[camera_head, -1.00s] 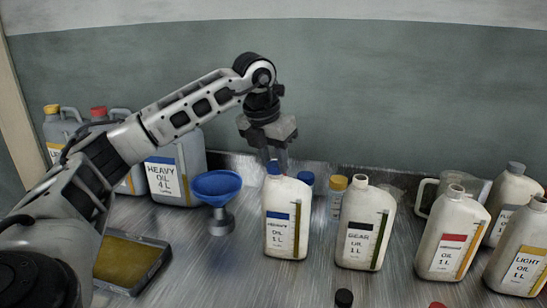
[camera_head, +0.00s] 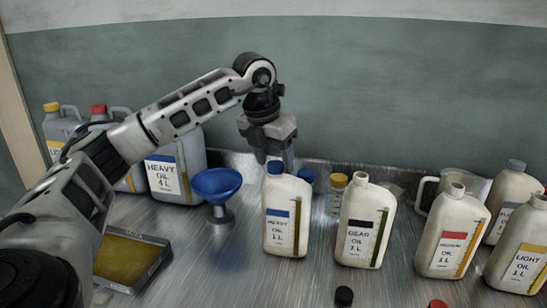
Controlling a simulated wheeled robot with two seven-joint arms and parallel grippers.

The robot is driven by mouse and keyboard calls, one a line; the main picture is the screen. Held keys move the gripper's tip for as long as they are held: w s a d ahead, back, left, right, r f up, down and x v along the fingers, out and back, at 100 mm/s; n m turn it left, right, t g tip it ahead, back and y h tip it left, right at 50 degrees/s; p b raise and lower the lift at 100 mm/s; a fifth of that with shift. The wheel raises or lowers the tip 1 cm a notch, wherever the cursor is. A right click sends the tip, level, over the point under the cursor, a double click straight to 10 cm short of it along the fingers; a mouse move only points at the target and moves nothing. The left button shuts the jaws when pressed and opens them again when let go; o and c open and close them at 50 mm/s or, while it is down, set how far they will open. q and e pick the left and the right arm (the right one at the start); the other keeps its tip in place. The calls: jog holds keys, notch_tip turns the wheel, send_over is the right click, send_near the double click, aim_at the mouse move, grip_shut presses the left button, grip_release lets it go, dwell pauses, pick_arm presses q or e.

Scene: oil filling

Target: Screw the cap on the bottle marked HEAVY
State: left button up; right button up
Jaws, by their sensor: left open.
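The white bottle marked HEAVY OIL 1 L (camera_head: 287,225) stands upright at the middle of the metal table, with a blue label band. A blue cap (camera_head: 275,167) sits on its neck; whether it is screwed tight cannot be told. My left gripper (camera_head: 274,158) points down right above and around the cap, its fingers open and apart. Part of the fingers is hard to make out against the wall and behind the cap. My right gripper is not in view.
A blue funnel (camera_head: 217,183) on a stand is left of the bottle. The GEAR bottle (camera_head: 364,228) stands close on the right, with MEDIUM and LIGHT bottles beyond. Large cans stand back left; a tray (camera_head: 130,262) lies front left. A loose black cap (camera_head: 344,296) lies in front.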

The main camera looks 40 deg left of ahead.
pick_arm(q)
jog(key=p+v, duration=0.3)
jog(key=v, duration=1.3)
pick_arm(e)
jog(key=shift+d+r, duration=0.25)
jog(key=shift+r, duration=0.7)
